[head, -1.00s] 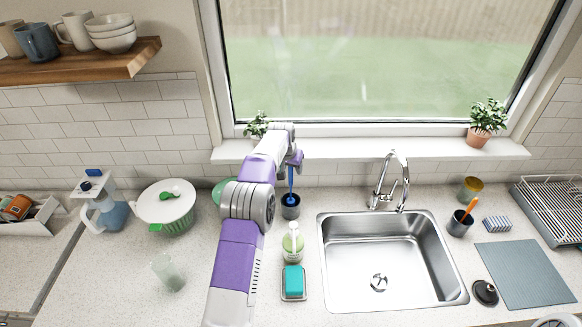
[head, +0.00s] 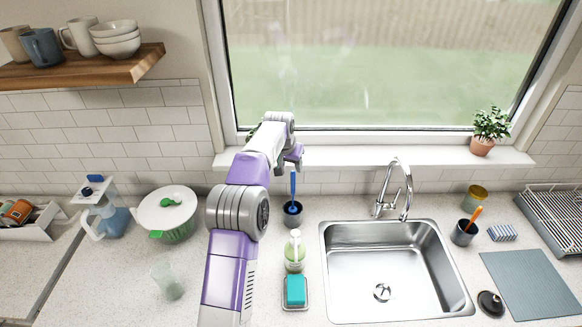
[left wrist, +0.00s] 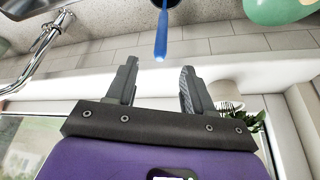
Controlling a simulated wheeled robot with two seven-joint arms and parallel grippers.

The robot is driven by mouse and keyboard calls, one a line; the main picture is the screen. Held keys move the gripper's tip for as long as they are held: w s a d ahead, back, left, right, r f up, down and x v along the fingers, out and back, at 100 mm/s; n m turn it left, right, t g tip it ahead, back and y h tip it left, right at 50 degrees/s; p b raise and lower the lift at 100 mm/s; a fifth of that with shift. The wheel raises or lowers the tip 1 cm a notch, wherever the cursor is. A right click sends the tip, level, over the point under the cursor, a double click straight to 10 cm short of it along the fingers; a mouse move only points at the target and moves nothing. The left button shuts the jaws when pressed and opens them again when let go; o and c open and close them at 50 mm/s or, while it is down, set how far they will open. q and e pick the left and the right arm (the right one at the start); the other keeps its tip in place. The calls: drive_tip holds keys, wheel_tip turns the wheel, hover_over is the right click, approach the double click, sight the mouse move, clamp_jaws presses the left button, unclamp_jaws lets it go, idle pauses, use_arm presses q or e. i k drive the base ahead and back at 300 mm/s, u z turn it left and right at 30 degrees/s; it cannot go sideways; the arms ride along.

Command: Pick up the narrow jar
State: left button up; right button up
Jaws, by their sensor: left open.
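A small jar with a yellow lid (head: 475,196) stands on the counter right of the faucet, behind the dark cup. It is the only plain jar I see, and I cannot tell whether it is the narrow one. My left gripper (head: 297,158) is near the window sill, above and behind the dark cup with the blue brush, far left of that jar. In the left wrist view the left gripper (left wrist: 158,68) is open, with nothing between its fingers. The blue brush handle (left wrist: 162,35) shows beyond the fingertips. My right gripper is out of view.
The sink (head: 392,265) and faucet (head: 402,190) lie between my left arm and the jar. A soap bottle (head: 294,252), a sponge on a tray (head: 296,290), a lidded pot (head: 168,212) and a clear glass (head: 167,280) stand on the counter. A potted plant (head: 489,130) sits on the sill.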

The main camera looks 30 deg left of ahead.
sight(162, 272)
drive_tip(key=k, duration=1.5)
